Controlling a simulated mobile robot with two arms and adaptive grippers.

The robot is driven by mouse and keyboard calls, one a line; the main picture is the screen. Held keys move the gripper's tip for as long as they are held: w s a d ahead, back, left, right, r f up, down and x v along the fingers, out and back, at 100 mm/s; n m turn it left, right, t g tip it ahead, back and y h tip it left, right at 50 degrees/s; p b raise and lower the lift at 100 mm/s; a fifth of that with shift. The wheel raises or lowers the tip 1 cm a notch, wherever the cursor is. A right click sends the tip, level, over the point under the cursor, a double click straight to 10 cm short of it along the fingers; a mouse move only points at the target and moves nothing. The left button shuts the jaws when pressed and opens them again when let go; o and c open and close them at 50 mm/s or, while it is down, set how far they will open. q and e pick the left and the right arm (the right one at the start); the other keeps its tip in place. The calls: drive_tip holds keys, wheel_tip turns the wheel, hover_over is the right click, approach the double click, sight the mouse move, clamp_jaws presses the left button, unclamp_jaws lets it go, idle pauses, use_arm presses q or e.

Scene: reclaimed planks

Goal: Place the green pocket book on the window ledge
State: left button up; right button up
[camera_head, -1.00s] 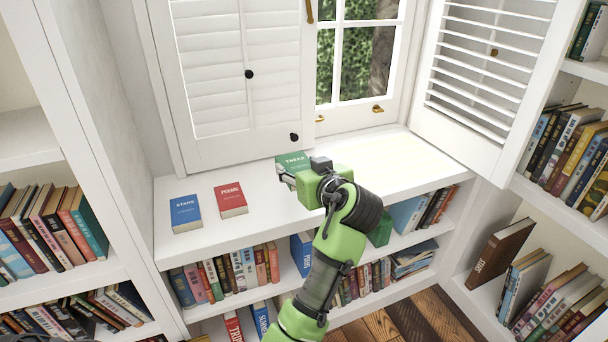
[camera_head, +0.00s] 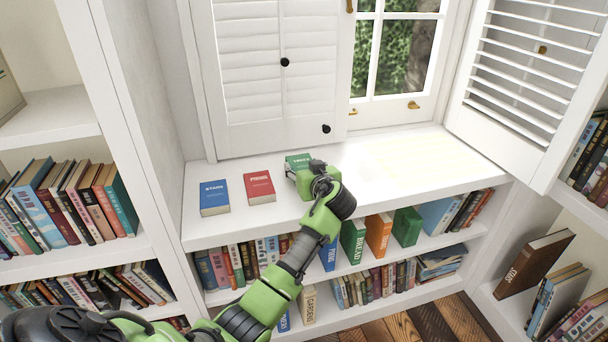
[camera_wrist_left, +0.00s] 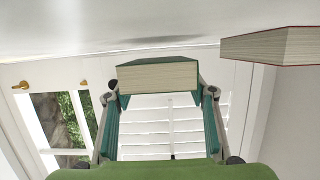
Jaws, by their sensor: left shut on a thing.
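The green pocket book (camera_head: 298,160) is between the fingers of my left gripper (camera_head: 303,172), over the window ledge (camera_head: 350,190) just right of the red book. In the left wrist view, which is upside down, my left gripper (camera_wrist_left: 160,95) is shut on the green book (camera_wrist_left: 158,77) by its two sides. A dark shadow shows on the ledge (camera_wrist_left: 110,25) near the book, with a narrow gap between them. In the head view the gripper hides the book's near part. My right gripper is out of view.
A red book (camera_head: 259,186) and a blue book (camera_head: 214,197) lie on the ledge to the left. The red one also shows in the wrist view (camera_wrist_left: 270,46). A closed shutter (camera_head: 265,75) stands behind. The right part of the ledge is clear. Shelves of books (camera_head: 408,226) are below.

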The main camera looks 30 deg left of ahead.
use_arm(q)
wheel_tip(320, 180, down, 2)
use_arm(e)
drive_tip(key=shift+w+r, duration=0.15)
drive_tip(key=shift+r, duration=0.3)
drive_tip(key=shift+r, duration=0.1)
use_arm(q)
drive_tip(key=o, duration=1.2)
drive_tip(key=shift+f, duration=0.1)
drive_tip(key=shift+d, duration=0.1)
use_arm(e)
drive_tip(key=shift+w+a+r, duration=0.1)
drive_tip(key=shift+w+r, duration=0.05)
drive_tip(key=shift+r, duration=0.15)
